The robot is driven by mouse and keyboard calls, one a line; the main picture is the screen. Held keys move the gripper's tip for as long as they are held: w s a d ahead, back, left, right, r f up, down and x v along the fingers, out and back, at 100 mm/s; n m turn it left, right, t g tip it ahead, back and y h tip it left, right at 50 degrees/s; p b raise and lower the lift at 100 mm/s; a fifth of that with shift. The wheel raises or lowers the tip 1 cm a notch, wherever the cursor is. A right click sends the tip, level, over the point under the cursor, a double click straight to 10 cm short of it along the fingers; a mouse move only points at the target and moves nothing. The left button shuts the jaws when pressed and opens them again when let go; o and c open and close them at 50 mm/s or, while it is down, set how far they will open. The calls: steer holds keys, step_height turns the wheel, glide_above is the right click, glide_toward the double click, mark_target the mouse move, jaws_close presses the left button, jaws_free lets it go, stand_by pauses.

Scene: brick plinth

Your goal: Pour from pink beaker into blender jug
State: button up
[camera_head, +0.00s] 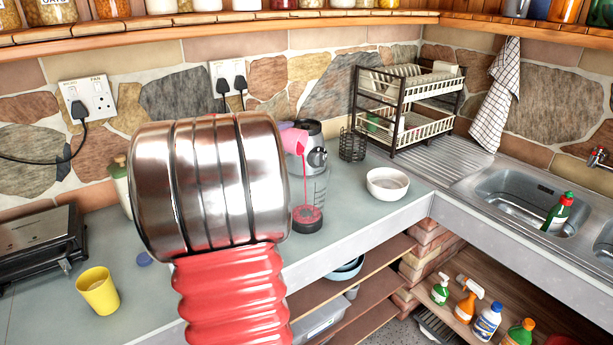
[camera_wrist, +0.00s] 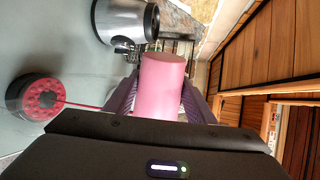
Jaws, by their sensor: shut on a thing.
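The pink beaker (camera_wrist: 163,82) is held between the purple fingers of my gripper (camera_wrist: 162,92) in the wrist view. In the head view the beaker (camera_head: 294,138) is tipped over above the blender jug (camera_head: 316,188), partly hidden behind my arm. A thin red-pink stream runs from the beaker down into the jug. The clear jug stands on the counter on a dark base, with some red-pink liquid low inside. In the wrist view the jug (camera_wrist: 22,90) is at the left, and the stream reaches its open top.
The blender's motor base (camera_head: 316,150) stands just behind the jug. A white bowl (camera_head: 388,184) is to the right, with a wire holder (camera_head: 352,145) and dish rack (camera_head: 405,110) behind. A yellow cup (camera_head: 98,290) is at the left. Counter between jug and bowl is clear.

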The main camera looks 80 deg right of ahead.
mark_target(288, 136)
steer(key=shift+s, duration=0.1)
stand_by(0.3)
steer(key=shift+s+a+r+m+t+h+p, duration=0.15)
steer(key=shift+s+r+m+t+p, duration=0.2)
steer(key=shift+m, duration=0.4)
steer(key=shift+s+a+r+m+t+h+p, duration=0.1)
steer(key=shift+s+r+m+t+p, duration=0.1)
steer(key=shift+s+m, duration=0.45)
steer(key=shift+s+a+r+m+t+h+p, duration=0.1)
steer(key=shift+s+r+m+t+h+p, duration=0.15)
steer(key=shift+m, duration=0.65)
stand_by(1.8)
steer(key=shift+w+d+f+n+g+y, duration=0.1)
steer(key=shift+w+f+n+g+y, duration=0.1)
steer(key=shift+w+n, duration=0.25)
steer(key=shift+w+d+f+n+g+y, duration=0.15)
steer(key=shift+w+n, duration=0.15)
steer(key=shift+n, duration=0.25)
steer(key=shift+f+n, duration=0.1)
steer(key=shift+n, duration=0.2)
steer(key=shift+w, duration=0.15)
